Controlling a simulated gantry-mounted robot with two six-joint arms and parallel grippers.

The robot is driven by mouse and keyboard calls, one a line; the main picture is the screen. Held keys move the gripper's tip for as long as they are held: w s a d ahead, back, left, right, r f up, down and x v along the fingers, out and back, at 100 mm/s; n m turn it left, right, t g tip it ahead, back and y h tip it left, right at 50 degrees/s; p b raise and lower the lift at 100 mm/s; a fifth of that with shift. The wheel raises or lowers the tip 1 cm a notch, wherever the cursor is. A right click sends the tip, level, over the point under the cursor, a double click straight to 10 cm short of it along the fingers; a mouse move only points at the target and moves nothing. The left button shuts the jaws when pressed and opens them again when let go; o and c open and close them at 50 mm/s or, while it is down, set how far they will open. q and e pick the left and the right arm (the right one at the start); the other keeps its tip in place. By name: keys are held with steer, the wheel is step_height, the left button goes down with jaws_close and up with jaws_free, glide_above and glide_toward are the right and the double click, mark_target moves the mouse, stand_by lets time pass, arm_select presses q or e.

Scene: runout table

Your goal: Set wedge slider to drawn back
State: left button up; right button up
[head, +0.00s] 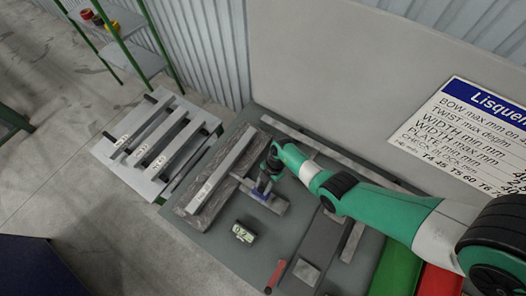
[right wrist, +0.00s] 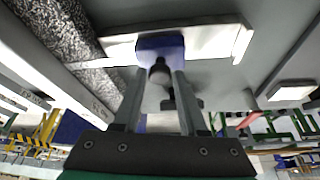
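The wedge slider looks to be the blue block (head: 260,197) with a dark knob, on a short grey bar (head: 275,205) beside a long speckled stone piece. In the right wrist view the blue block (right wrist: 160,43) sits on a pale plate, with the dark knob (right wrist: 160,70) pointing toward my gripper. My right gripper (head: 263,184) is at the block in the head view. In the right wrist view its two fingers (right wrist: 158,75) stand apart on either side of the knob, with gaps beside it. My left gripper is not in view.
The speckled stone (head: 206,202) carries a pale straightedge on the left. A small display box (head: 244,232) lies nearer the front. A red-handled tool (head: 275,275) and a dark plate (head: 322,243) are to the right. A rack of bars (head: 158,148) stands farther left; a wall is behind.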

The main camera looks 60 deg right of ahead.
jaws_close()
stand_by(1.1)
